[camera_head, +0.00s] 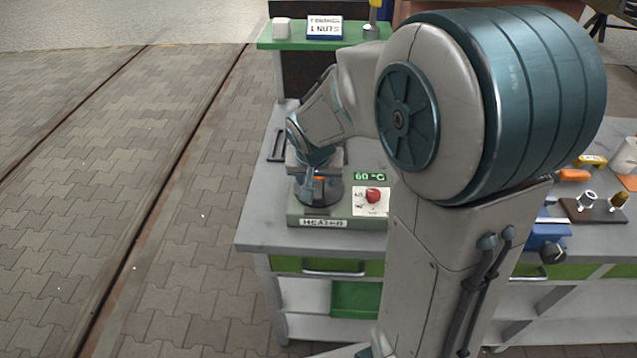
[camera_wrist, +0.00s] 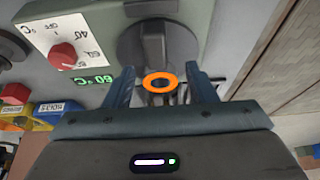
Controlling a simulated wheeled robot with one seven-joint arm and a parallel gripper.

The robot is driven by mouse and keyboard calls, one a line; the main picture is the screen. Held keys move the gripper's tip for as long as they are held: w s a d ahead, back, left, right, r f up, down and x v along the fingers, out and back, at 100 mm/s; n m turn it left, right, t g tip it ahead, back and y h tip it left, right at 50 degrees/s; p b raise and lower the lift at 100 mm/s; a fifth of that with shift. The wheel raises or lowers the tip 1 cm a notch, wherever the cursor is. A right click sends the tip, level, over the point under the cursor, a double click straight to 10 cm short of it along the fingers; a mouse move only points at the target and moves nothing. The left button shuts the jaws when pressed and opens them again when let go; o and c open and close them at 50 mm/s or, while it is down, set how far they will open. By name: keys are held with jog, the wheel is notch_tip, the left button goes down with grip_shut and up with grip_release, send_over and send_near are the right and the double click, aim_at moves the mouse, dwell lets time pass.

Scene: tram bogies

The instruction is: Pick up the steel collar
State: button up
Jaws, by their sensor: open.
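An orange ring with a dark hole (camera_wrist: 160,83), which appears to be the steel collar, sits at the heater's dark round part in the wrist view. It shows as a small orange spot in the head view (camera_head: 320,178). My gripper (camera_wrist: 162,77) is open, with one finger on each side of the ring and a visible gap to each. In the head view my gripper (camera_head: 318,174) points down over the heater (camera_head: 300,212), and its fingers partly hide the ring. I cannot tell how far the fingertips are above the heater.
The heater has a red knob (camera_head: 373,195) and a green display (camera_head: 370,177) reading 60 °C. A green shelf with a nuts sign (camera_head: 324,28) stands behind. A dark board (camera_head: 594,212) with small metal parts and a blue vise (camera_head: 546,238) are to the right. Open paved floor lies left.

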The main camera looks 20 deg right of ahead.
aim_at(318, 185)
jog(key=shift+d+x, duration=0.2)
jog(key=shift+x, duration=1.7)
grip_shut()
